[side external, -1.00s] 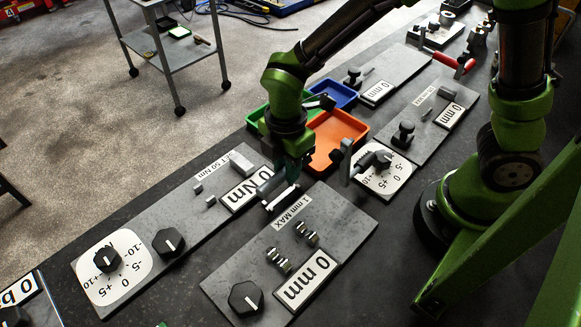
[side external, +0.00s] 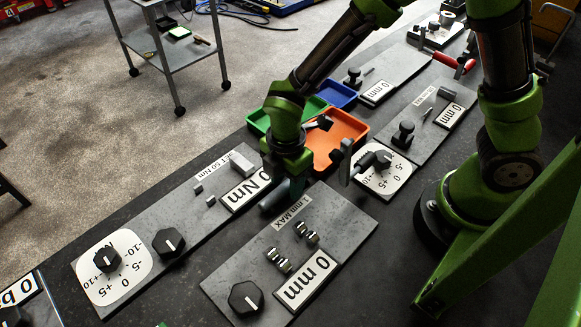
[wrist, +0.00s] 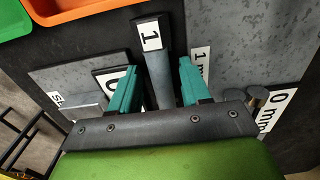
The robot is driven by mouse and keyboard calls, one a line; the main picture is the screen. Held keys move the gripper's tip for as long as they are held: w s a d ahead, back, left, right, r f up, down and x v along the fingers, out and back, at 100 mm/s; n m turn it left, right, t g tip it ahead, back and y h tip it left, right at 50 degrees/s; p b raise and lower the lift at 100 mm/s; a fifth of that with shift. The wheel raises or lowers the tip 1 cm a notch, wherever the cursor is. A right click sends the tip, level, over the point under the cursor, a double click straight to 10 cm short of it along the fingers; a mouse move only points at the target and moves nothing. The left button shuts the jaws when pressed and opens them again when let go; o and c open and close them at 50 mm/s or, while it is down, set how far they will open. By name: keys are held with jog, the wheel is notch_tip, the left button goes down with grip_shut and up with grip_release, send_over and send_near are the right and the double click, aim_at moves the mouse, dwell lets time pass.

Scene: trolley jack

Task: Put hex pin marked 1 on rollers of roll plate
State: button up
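The hex pin (wrist: 157,75) is a dark grey bar whose end carries a white label with a 1. It lies in the strip between two grey plates; in the side view (side external: 272,200) it is partly hidden by my gripper. My gripper (wrist: 158,80) is low over it with its teal fingers on either side. A narrow gap shows between the pin and each finger, so it is open around the pin. The roll plate (side external: 345,215), marked 1 mm MAX, has two pairs of small metal rollers (side external: 307,232), which are bare, and a black hex knob.
The 50 Nm plate (side external: 135,222) with knobs and a 0 Nm display lies left of my gripper. Orange (side external: 345,125), green (side external: 258,122) and blue (side external: 338,94) trays stand behind it.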

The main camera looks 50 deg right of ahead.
aim_at(287, 184)
notch_tip(287, 184, up, 17)
jog(key=s+d+r+m+t+y, duration=0.1)
jog(key=s+d+r+m+t, duration=0.1)
jog(key=d+m, duration=0.6)
notch_tip(287, 184, up, 3)
jog(key=m+t, duration=0.1)
jog(key=m, duration=0.1)
jog(key=shift+s+d+m+y, duration=0.2)
jog(key=shift+s+m+y, duration=0.1)
jog(key=shift+s, duration=0.05)
jog(key=s+d+m+t, duration=0.1)
jog(key=d+m, duration=0.1)
jog(key=m, duration=0.1)
jog(key=s+d+r+m+t, duration=0.1)
jog(key=d+m, duration=0.1)
jog(key=m, duration=0.2)
jog(key=s+d+m+t, duration=0.1)
jog(key=m, duration=0.2)
jog(key=shift+s+d+r+t+y, duration=0.15)
jog(key=shift+s+d+t+y, duration=0.15)
jog(key=shift+d+t, duration=0.1)
jog(key=shift+c, duration=0.2)
jog(key=shift+s+d+m+t, duration=0.2)
jog(key=shift+m+t, duration=0.1)
jog(key=shift+m, duration=0.5)
jog(key=shift+c, duration=1)
